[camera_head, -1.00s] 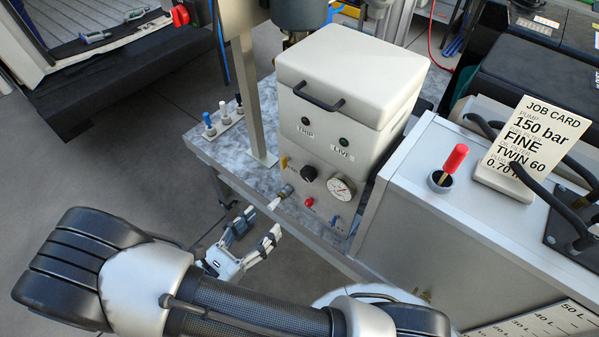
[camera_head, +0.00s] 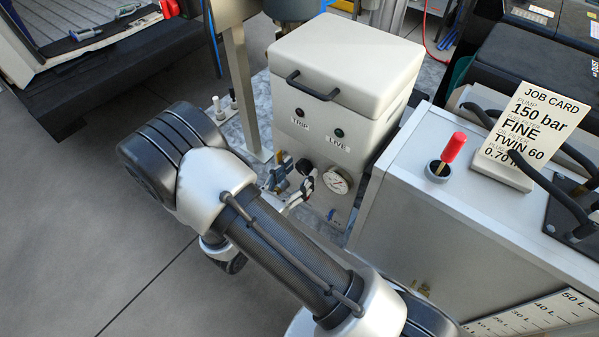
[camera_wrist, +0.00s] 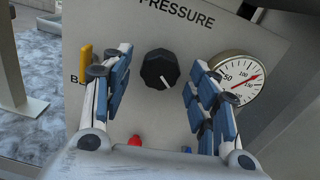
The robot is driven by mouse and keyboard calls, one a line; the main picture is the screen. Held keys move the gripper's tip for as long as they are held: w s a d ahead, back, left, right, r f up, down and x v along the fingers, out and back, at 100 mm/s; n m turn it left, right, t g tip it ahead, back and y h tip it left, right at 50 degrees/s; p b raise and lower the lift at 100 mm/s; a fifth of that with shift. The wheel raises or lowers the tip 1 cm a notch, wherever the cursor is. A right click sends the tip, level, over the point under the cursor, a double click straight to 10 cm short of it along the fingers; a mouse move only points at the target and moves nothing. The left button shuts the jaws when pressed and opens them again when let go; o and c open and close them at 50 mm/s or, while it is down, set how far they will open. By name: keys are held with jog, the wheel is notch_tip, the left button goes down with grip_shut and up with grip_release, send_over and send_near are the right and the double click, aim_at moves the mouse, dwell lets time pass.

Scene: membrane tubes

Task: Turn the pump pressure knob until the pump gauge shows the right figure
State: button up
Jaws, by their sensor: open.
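The black pressure knob (camera_wrist: 160,69) sits on the pump's front panel under the word PRESSURE in the wrist view; its white mark points down and slightly right. My gripper (camera_wrist: 161,82) is open, one blue-padded finger on each side of the knob, with visible gaps between. In the head view my gripper (camera_head: 291,180) is at the panel and partly covers the knob (camera_head: 304,167). The round pump gauge (camera_wrist: 236,78) is right of the knob, partly behind the right finger; its red needle points up and right. The gauge also shows in the head view (camera_head: 338,181); its exact reading is unclear.
The job card (camera_head: 530,130) reads PUMP 150 bar. A yellow lever (camera_wrist: 85,65) is left of the knob, and a red part (camera_wrist: 135,141) is below it. The pump box (camera_head: 345,70) stands beside a grey cabinet (camera_head: 400,215) with a red-handled tool (camera_head: 453,148).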

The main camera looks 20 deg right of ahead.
jog(key=shift+w+d, duration=0.3)
jog(key=shift+d, duration=0.1)
jog(key=c, duration=1.1)
jog(key=shift+o, duration=0.2)
jog(key=shift+m+b, duration=0.3)
jog(key=m+b, duration=0.3)
jog(key=m, duration=0.1)
jog(key=shift+f, duration=0.1)
jog(key=shift+m+b, duration=1.35)
jog(key=shift+m, duration=0.65)
